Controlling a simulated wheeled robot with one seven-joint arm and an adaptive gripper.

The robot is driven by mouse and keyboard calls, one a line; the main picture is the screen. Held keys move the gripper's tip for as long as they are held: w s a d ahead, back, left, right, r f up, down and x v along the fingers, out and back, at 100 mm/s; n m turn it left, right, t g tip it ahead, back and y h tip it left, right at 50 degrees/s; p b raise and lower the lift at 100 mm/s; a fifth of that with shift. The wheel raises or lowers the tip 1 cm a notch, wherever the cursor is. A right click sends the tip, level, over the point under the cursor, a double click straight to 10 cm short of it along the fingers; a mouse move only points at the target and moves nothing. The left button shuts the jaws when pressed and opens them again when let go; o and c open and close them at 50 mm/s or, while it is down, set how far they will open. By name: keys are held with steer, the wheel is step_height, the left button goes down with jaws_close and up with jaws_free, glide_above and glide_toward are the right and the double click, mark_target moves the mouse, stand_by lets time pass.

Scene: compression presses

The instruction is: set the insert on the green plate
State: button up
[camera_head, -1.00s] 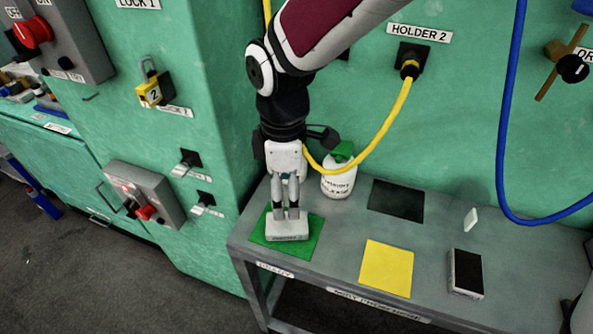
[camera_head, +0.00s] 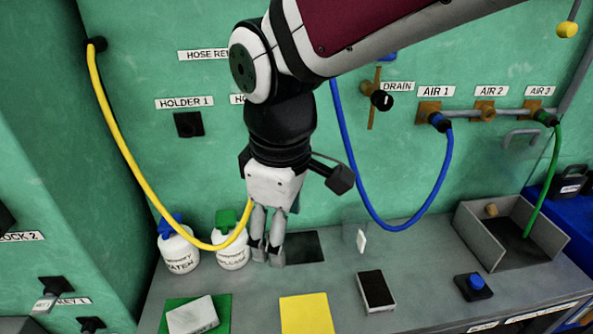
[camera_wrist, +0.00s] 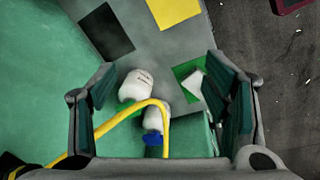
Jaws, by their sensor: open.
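The insert, a light grey block (camera_head: 193,316), lies flat on the green plate (camera_head: 222,320) at the front left of the bench. It sits a little askew on the plate, which shows around it. My gripper (camera_head: 267,255) is behind and to the right of the insert, apart from it, in front of the wall. In the wrist view the jaws (camera_wrist: 172,92) stand wide apart with nothing gripped. The insert (camera_wrist: 193,83) and part of the green plate (camera_wrist: 184,70) show beyond them, near the right jaw.
A blue-capped bottle (camera_head: 178,250) and a green-capped bottle (camera_head: 231,252) stand left of my gripper. A yellow hose (camera_head: 124,150) loops down close by. A yellow plate (camera_head: 306,313), a dark block (camera_head: 376,290) and an open grey bin (camera_head: 485,240) are to the right.

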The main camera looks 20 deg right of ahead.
steer(key=s+d+r+m+t, duration=0.1)
steer(key=s+d+m, duration=1)
steer(key=s, duration=0.1)
steer(key=shift+d+r, duration=0.3)
step_height(320, 180, up, 6)
steer(key=t+p, duration=0.1)
steer(key=p, duration=0.3)
steer(key=shift+t+p, duration=0.3)
steer(key=shift+p, duration=0.05)
steer(key=shift+s, duration=0.1)
